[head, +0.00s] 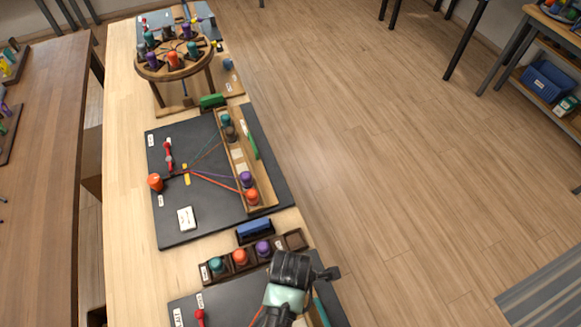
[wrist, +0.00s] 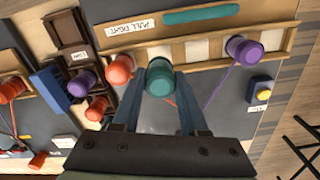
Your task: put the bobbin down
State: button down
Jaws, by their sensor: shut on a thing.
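My gripper (wrist: 161,88) is shut on a teal bobbin (wrist: 160,76), seen in the wrist view between its two blue-grey fingers. The bobbin is at the long wooden rack (wrist: 275,57) with the white pads; I cannot tell whether it touches the rack. An orange bobbin (wrist: 121,68) is just left of it and a purple bobbin (wrist: 243,50) is further right, both at this rack. A purple cord runs down from the purple bobbin and a red cord shows near my right finger. In the head view my arm covers the gripper tips and the held bobbin.
A dark slotted tray (head: 292,240) holds teal, orange and purple bobbins, with an empty slot at its right end. A blue block (head: 254,230) sits behind it. Beyond lies a black board (head: 215,228) with its own bobbin rack, then a round wooden stand (head: 172,70). A yellow-topped button (wrist: 263,95) is at right.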

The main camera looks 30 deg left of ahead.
jog(key=shift+f, duration=2.1)
jog(key=shift+f, duration=0.3)
jog(key=shift+c, duration=2.2)
grip_release()
